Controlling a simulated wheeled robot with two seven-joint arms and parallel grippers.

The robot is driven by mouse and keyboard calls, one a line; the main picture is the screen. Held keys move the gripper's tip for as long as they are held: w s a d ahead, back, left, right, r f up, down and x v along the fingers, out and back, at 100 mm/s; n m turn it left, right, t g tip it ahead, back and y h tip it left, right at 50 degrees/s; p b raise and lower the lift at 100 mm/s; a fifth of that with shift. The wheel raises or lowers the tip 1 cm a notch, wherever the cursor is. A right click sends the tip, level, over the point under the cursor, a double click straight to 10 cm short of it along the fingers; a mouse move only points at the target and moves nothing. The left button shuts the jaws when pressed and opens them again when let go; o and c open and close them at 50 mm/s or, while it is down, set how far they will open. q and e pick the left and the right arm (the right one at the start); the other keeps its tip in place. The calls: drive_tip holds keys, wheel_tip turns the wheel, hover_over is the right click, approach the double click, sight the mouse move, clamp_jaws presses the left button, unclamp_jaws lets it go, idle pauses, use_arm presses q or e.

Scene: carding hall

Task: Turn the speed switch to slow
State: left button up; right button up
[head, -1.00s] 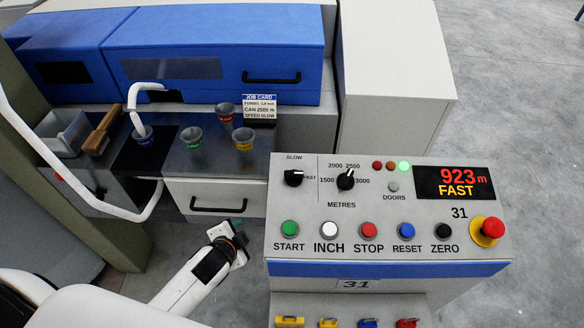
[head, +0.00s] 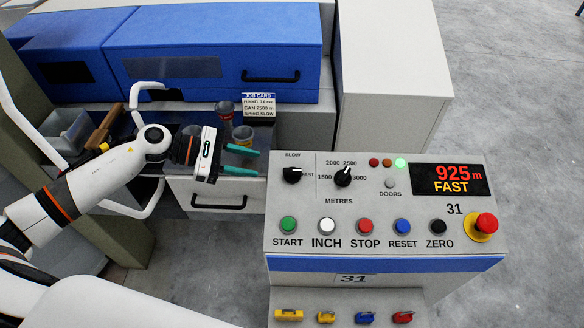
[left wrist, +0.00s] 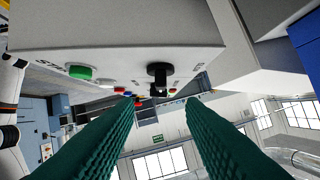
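The speed switch (head: 292,175) is a black knob at the upper left of the grey control panel (head: 310,212). SLOW is printed above it and FAST at its right; its pointer appears turned toward FAST. The display (head: 451,179) reads 925 m and FAST. My left gripper (head: 254,162) is open and empty, left of the panel, its teal fingers pointing right toward the switch with a gap between. In the left wrist view the switch (left wrist: 159,72) shows ahead, between and beyond the fingers. My right gripper is not in view.
The metres knob (head: 343,177) is right of the switch. Below are the START button (head: 288,224) and several others; a red emergency stop (head: 486,223) is at right. Cups, a job card (head: 259,104) and a drawer (head: 215,200) lie behind and beside my left arm.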

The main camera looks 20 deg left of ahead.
sight(290, 171)
use_arm(q)
drive_tip(key=p+x, duration=0.1)
drive_tip(key=x, duration=0.3)
drive_tip(key=p+x, duration=0.2)
drive_tip(key=x, duration=0.3)
drive_tip(key=shift+w+d+r, duration=0.15)
drive_tip(key=shift+d, duration=0.15)
drive_tip(key=shift+w+d+f, duration=0.25)
drive_tip(key=shift+d+f, duration=0.15)
drive_tip(key=shift+d, duration=0.2)
drive_tip(key=shift+c, duration=0.4)
clamp_jaws()
